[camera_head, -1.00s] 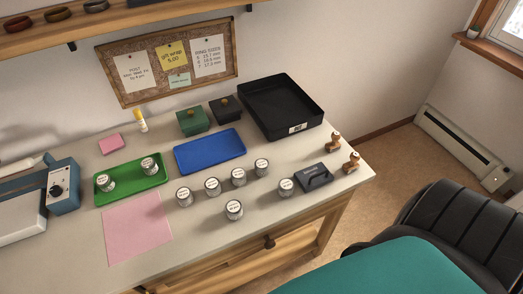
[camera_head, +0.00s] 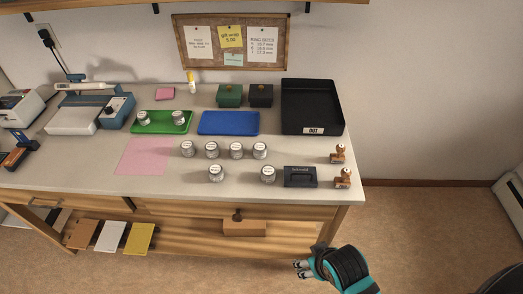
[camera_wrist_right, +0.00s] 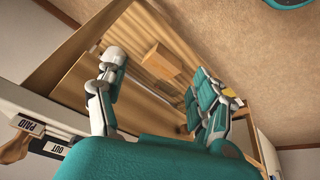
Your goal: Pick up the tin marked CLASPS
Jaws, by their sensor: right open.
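Several small round metal tins with white lids stand on the workbench (camera_head: 85,185) in the head view. Four are in a row, such as the tin at the row's left end (camera_head: 188,149). Two stand nearer the front edge, a left one (camera_head: 216,174) and a right one (camera_head: 268,175). Two more (camera_head: 143,118) (camera_head: 178,118) sit on the green tray (camera_head: 160,130). The lid print is too small to read, so I cannot tell which is CLASPS. My right gripper (camera_head: 300,268) is open and empty, below and in front of the bench; its spread fingers show in the right wrist view (camera_wrist_right: 163,80). My left gripper is out of view.
A dark stamp pad (camera_head: 300,177) and two wooden stamps (camera_head: 338,154) (camera_head: 343,178) stand right of the tins. A blue tray (camera_head: 228,123) and a black OUT tray (camera_head: 312,105) lie behind. The pink sheet (camera_head: 145,156) is left. Open floor lies right of the bench.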

